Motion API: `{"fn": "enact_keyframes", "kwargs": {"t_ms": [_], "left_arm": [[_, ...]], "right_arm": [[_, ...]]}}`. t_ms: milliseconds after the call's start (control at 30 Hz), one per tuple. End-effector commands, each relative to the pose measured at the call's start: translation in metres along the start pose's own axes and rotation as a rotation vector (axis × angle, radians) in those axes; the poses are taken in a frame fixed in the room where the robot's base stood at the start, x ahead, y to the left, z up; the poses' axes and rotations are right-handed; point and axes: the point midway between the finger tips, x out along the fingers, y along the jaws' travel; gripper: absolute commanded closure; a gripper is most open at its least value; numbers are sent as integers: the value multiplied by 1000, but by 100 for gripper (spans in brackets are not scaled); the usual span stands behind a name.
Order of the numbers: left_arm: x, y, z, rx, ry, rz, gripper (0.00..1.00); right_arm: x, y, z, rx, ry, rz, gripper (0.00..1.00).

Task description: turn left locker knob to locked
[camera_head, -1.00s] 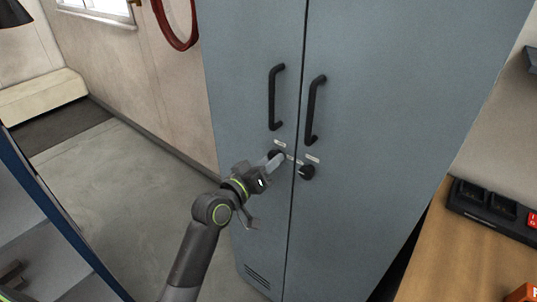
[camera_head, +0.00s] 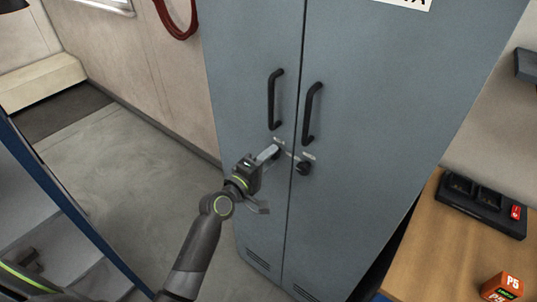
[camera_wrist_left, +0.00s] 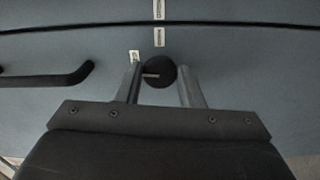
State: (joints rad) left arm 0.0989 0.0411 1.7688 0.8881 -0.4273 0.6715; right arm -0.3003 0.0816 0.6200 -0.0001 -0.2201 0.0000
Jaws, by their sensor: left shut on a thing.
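The grey-blue locker (camera_head: 370,130) has two closed doors, each with a black vertical handle. The left locker knob (camera_head: 277,153) is round and black, below the left door's handle, and mostly hidden by my gripper in the head view. In the left wrist view the knob (camera_wrist_left: 159,72) sits between the two fingers, its pale pointer mark toward the picture's left, near a small label (camera_wrist_left: 134,57). Another label (camera_wrist_left: 159,37) is above it. My left gripper (camera_head: 270,154) is shut on this knob. The right knob (camera_head: 304,168) stands free on the other door. My right gripper is not in view.
A wooden bench (camera_head: 445,250) at the right carries a black charger-like tray (camera_head: 485,207) and an orange block (camera_head: 502,287). A blue-edged shelf unit (camera_head: 60,215) stands at the left. The floor (camera_head: 125,165) between it and the locker is clear.

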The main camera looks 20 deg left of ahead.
Motion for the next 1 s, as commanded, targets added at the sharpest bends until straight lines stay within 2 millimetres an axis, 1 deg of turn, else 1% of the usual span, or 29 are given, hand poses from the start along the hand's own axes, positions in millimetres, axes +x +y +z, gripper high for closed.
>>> {"fn": "enact_keyframes", "kwargs": {"t_ms": [33,300,800,833,967,1000], "left_arm": [[0,1,0,-23,1,0,89],[0,1,0,-104,0,0,89],[0,0,0,-120,0,0,89],[0,0,0,-120,0,0,63],[0,0,0,-119,0,0,46],[0,0,0,-119,0,0,45]], "right_arm": [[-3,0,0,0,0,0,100],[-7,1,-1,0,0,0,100],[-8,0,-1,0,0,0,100],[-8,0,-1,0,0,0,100],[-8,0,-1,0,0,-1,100],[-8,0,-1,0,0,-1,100]]}}
